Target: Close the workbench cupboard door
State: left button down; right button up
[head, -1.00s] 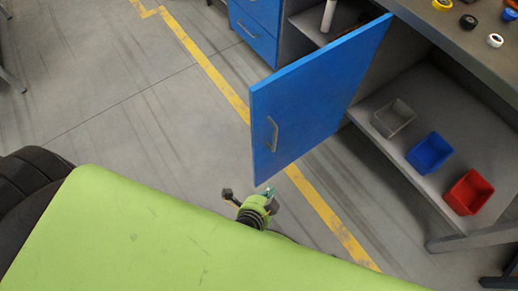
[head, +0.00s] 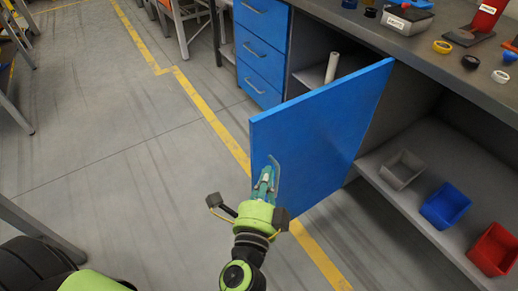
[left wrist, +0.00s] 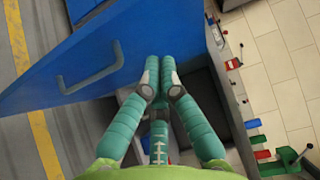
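The blue cupboard door (head: 325,125) stands open, swung out from the grey workbench (head: 425,40). Its metal handle (head: 275,170) is near its free edge; the handle also shows in the left wrist view (left wrist: 92,78). My left gripper (head: 266,170) is in front of the door's outer face, close to the handle in the head view. In the left wrist view its fingertips (left wrist: 160,64) are together with nothing seen between them, over the door beside the handle and not around it. I cannot tell whether they touch the door. My right gripper is in neither view.
Grey (head: 402,168), blue (head: 445,204) and red bins (head: 494,249) stand on the low shelf. A white tube (head: 332,67) is inside the cupboard. Blue drawers (head: 262,50) are left of it. The floor left of the door is clear, with a yellow line (head: 215,125).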

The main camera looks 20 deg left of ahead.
aim_at(262, 141)
pick_arm(q)
jog(key=shift+w+a+p, duration=0.3)
jog(key=shift+w+a, duration=0.3)
jog(key=shift+w, duration=0.35)
jog(key=shift+w+a+p, duration=0.3)
jog(key=shift+w+a, duration=0.35)
jog(key=shift+w, duration=0.35)
jog(key=shift+w+a+p, duration=0.3)
jog(key=shift+w+a, duration=0.3)
jog(key=shift+w, duration=0.35)
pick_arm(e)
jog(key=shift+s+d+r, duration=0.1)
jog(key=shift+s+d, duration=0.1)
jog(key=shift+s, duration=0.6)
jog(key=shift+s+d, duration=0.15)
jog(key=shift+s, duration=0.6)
